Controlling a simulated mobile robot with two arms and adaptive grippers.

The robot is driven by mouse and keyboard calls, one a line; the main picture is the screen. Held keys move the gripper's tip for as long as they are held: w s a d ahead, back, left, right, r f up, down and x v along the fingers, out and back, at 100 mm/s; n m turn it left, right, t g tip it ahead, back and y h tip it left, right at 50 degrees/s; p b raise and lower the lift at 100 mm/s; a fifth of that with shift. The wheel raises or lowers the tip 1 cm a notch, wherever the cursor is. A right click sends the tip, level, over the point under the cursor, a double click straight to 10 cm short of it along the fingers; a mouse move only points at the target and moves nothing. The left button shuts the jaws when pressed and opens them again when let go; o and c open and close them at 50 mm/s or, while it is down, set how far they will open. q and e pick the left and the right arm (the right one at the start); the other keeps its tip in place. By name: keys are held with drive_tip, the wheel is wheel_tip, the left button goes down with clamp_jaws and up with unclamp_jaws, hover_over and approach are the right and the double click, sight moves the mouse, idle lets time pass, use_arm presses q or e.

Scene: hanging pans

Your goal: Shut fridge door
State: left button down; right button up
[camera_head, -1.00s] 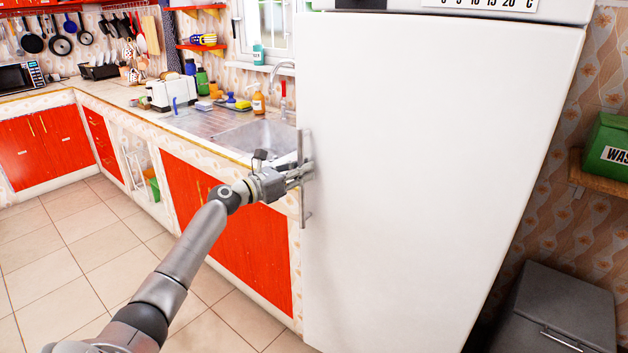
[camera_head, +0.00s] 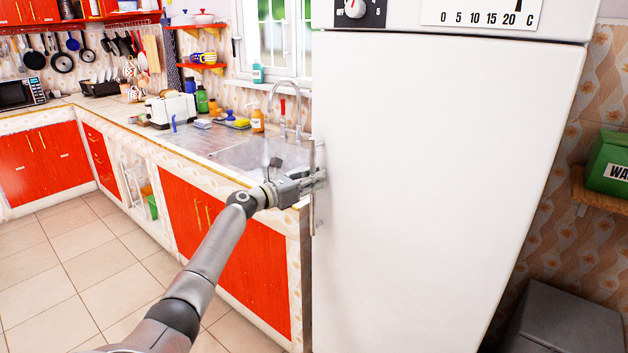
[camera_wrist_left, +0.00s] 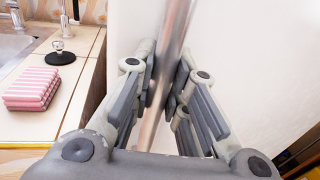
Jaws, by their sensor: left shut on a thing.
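The white fridge door (camera_head: 430,200) fills the right half of the head view. Its top edge looks close to flush with the control panel above; I cannot tell if a thin gap is left. A metal vertical handle (camera_head: 313,215) is on the door's left edge. My left gripper (camera_head: 318,180) is shut on this handle. In the left wrist view, the handle (camera_wrist_left: 175,35) runs between the fingers of the left gripper (camera_wrist_left: 164,88), with the white door (camera_wrist_left: 260,50) behind. My right gripper is not in view.
The counter with the sink (camera_head: 255,152) and red cupboards (camera_head: 235,250) stands just left of the fridge. A grey bin (camera_head: 560,325) and green box (camera_head: 608,160) are at the right. Tiled floor (camera_head: 60,275) is clear at left.

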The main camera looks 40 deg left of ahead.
use_arm(q)
drive_tip(key=c, duration=1.7)
unclamp_jaws()
drive_tip(key=shift+w+a+r, duration=0.1)
drive_tip(key=shift+w+r, duration=0.05)
drive_tip(key=shift+r, duration=0.05)
drive_tip(key=shift+w+f, duration=0.15)
drive_tip(key=shift+f, duration=0.05)
drive_tip(key=shift+s+a, duration=0.3)
drive_tip(key=shift+s, duration=1.65)
drive_tip(key=shift+s+a, duration=0.25)
drive_tip(key=shift+s, duration=1.75)
drive_tip(key=shift+s+a, duration=0.3)
drive_tip(key=shift+s, duration=1.65)
